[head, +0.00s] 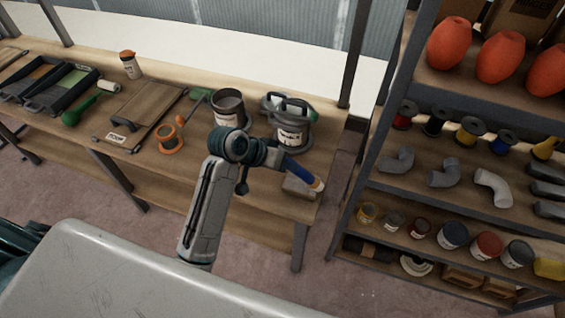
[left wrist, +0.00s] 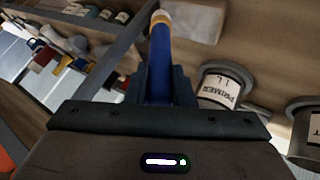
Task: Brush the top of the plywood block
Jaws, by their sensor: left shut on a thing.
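The plywood block (head: 296,188) lies at the right front end of the wooden workbench, partly hidden by the brush. A pale slab that looks like it shows at the top of the left wrist view (left wrist: 195,18). My left gripper (head: 272,158) is shut on a blue-handled brush (head: 302,175), which also shows in the left wrist view (left wrist: 159,65). The brush points away from the fingers, its pale tip over the block's right end in the head view. I cannot tell whether the tip touches the block. My right gripper is not in view.
Behind my gripper stand a grey open can (head: 229,108) and a primer can (head: 292,130). An orange holder (head: 171,138), a wooden board (head: 140,112) and paint trays (head: 50,80) lie to the left. A loaded metal shelf (head: 440,205) stands close on the right.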

